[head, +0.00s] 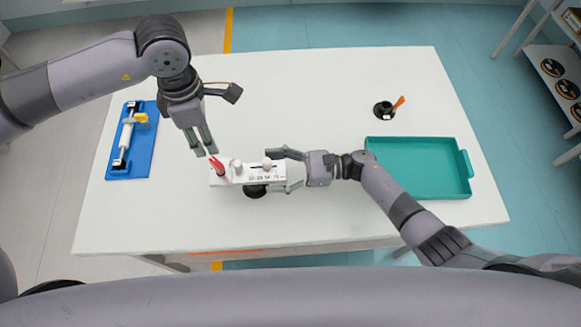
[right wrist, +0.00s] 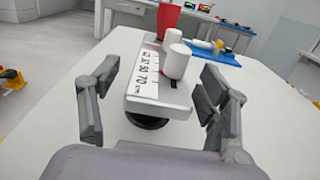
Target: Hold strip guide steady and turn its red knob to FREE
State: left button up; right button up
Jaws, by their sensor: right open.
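The strip guide (head: 248,179) is a white block with printed figures on its front, on a dark round base near the table's front middle. Its red knob (head: 217,166) stands at the left end, beside two white posts. My left gripper (head: 207,153) points down just above the red knob, its fingers slightly apart and apparently not holding it. My right gripper (head: 287,170) is open around the guide's right end. In the right wrist view the guide (right wrist: 150,88) lies between the fingers, with gaps on both sides; the red knob (right wrist: 168,20) is at its far end.
A blue board (head: 131,165) with a white cylinder and yellow part lies at the left. A teal tray (head: 420,190) sits at the right, under part of my right arm. A small black holder (head: 384,109) with an orange item stands behind it. The back middle is clear.

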jog(key=shift+a, duration=0.35)
jog(key=shift+c, duration=0.2)
